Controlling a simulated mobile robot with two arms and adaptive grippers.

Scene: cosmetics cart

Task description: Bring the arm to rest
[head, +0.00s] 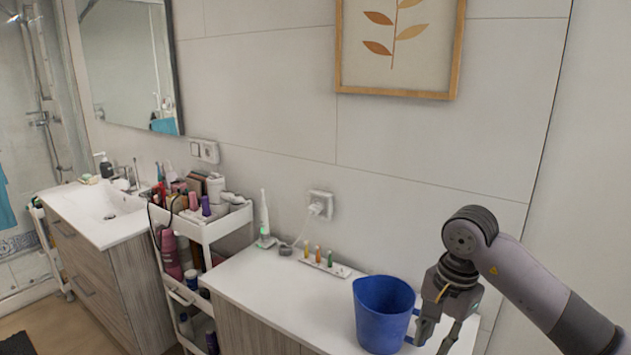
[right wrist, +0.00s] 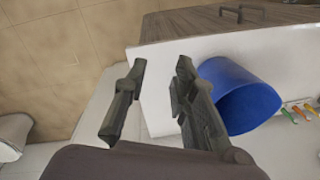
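My right gripper (head: 432,342) is at the lower right of the head view, beside the right side of the blue bucket (head: 383,318). In the right wrist view its two fingers (right wrist: 161,68) stand apart with nothing between them. The bucket also shows there (right wrist: 243,97), just right of one finger; whether that finger touches it I cannot tell. The bucket stands upright on the white countertop (head: 262,285), with a small blue handle piece near the gripper. My left gripper is in neither view.
A small rack with coloured toothbrush heads (head: 323,263) and an electric toothbrush (head: 264,220) stand at the back of the counter. A crowded white cart (head: 215,230) stands to the left, then a washbasin (head: 105,210). The counter's front middle is clear.

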